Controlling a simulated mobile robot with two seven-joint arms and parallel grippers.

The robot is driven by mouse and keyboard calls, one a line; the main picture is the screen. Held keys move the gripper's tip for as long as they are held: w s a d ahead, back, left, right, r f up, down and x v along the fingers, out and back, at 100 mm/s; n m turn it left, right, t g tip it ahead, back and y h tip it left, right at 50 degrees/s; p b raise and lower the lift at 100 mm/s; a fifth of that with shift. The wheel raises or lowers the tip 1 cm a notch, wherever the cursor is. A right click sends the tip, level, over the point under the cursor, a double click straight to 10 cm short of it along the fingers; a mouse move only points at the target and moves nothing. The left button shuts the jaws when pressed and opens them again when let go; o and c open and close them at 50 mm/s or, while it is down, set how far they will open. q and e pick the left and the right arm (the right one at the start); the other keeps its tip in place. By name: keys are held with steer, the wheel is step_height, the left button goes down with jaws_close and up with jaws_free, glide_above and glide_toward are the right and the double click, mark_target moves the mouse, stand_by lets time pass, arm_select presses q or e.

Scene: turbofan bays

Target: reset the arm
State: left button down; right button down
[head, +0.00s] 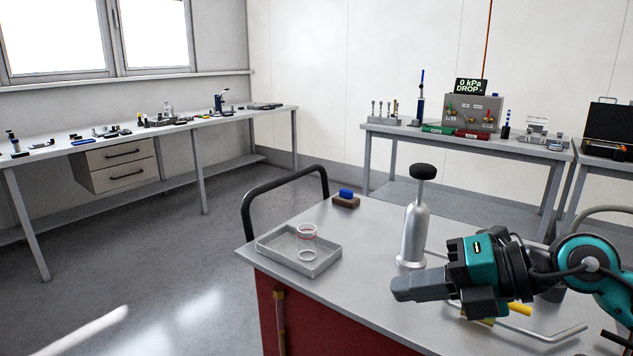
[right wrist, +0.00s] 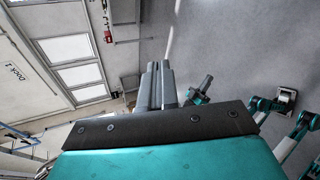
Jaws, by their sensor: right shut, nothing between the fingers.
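My right gripper (head: 402,289) comes in from the right in the head view, over the front part of the grey-topped cart (head: 350,262). Its dark fingers point left and are together, with nothing between them. The fingers also show side by side in the right wrist view (right wrist: 158,85), past the teal housing. The gripper hides part of the cart top behind it. My left gripper does not show in the head view. Small teal and dark parts show at the right of the wrist view, too small to identify surely.
A silver bottle with a black knob (head: 414,230) stands close behind the gripper. A grey tray (head: 327,262) with clear rings, a blue-topped brown block (head: 346,199) and a bent metal rod (head: 545,335) are on the cart. Benches line the walls; the floor at left is clear.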

steer(key=s+a+m+t+y, duration=0.1)
steer(key=s+a+m+y, duration=0.15)
steer(key=a+y, duration=0.2)
steer(key=w+d+f+m+t+h+p, duration=0.1)
steer(key=d+f+m+t+h, duration=0.25)
steer(key=f+m+t, duration=0.45)
steer(key=w+d+f+m+t+h, duration=0.1)
steer(key=d+f+m+t+h, duration=0.3)
steer(key=m, duration=0.9)
steer(key=s+d+f+m+g+h, duration=0.1)
steer(key=s+f+m+g+h, duration=0.2)
steer(key=s+f, duration=0.4)
steer(key=s+d+f+m+g+h, duration=0.1)
steer(key=s+f+m+g+h, duration=0.3)
steer(key=f, duration=0.8)
steer(key=s+m+p, duration=0.1)
steer(key=s, duration=0.1)
steer(key=shift+s+f, duration=0.4)
